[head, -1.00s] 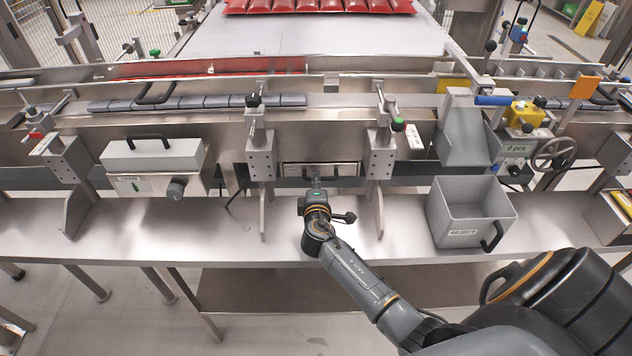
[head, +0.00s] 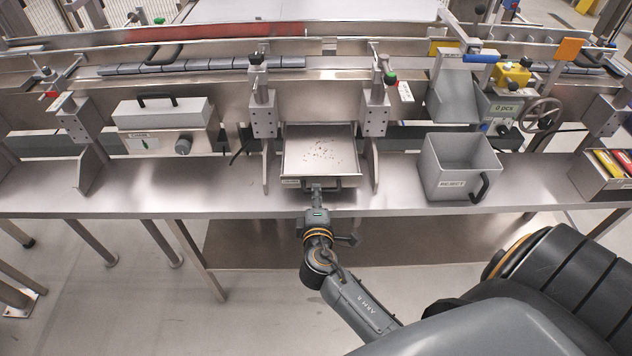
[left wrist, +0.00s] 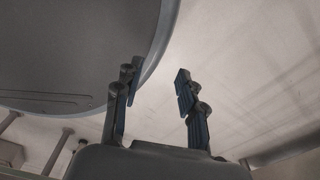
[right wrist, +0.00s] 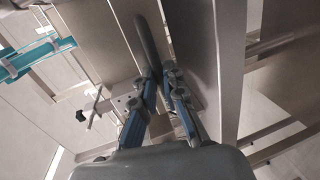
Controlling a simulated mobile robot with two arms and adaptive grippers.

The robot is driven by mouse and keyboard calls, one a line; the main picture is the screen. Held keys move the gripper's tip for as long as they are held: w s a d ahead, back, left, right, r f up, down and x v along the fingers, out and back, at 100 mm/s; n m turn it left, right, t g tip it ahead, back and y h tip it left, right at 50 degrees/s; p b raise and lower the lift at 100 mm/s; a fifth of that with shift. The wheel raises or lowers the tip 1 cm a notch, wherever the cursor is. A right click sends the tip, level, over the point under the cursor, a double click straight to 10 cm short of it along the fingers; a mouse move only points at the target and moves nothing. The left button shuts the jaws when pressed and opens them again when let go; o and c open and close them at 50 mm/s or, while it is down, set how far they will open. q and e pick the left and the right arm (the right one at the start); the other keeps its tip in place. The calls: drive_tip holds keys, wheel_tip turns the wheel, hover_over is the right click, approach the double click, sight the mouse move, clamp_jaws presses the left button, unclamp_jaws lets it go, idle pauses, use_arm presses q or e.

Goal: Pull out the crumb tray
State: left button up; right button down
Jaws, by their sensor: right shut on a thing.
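The crumb tray (head: 320,152) is a shallow metal tray with dark crumbs on its floor. In the head view it sticks out from under the conveyor, between two upright brackets and above the steel shelf. My right gripper (head: 318,190) is at the tray's front and is shut on its dark handle. In the right wrist view the fingers (right wrist: 158,85) close on the dark handle bar (right wrist: 148,42). My left gripper (left wrist: 157,80) shows only in the left wrist view, with its fingers apart and nothing between them.
A grey reject bin (head: 459,168) stands on the shelf (head: 225,190) right of the tray. A box with a knob (head: 165,130) is to the left. A crate of coloured packs (head: 603,180) is at the far right. The floor in front is clear.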

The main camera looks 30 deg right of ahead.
drive_tip(key=shift+v, duration=0.9)
drive_tip(key=c, duration=1.4)
unclamp_jaws()
drive_tip(key=shift+f, duration=0.25)
use_arm(q)
drive_tip(key=shift+w+d, duration=0.1)
drive_tip(key=shift+d, duration=0.15)
drive_tip(key=shift+w, duration=0.2)
use_arm(e)
drive_tip(key=v, duration=1.2)
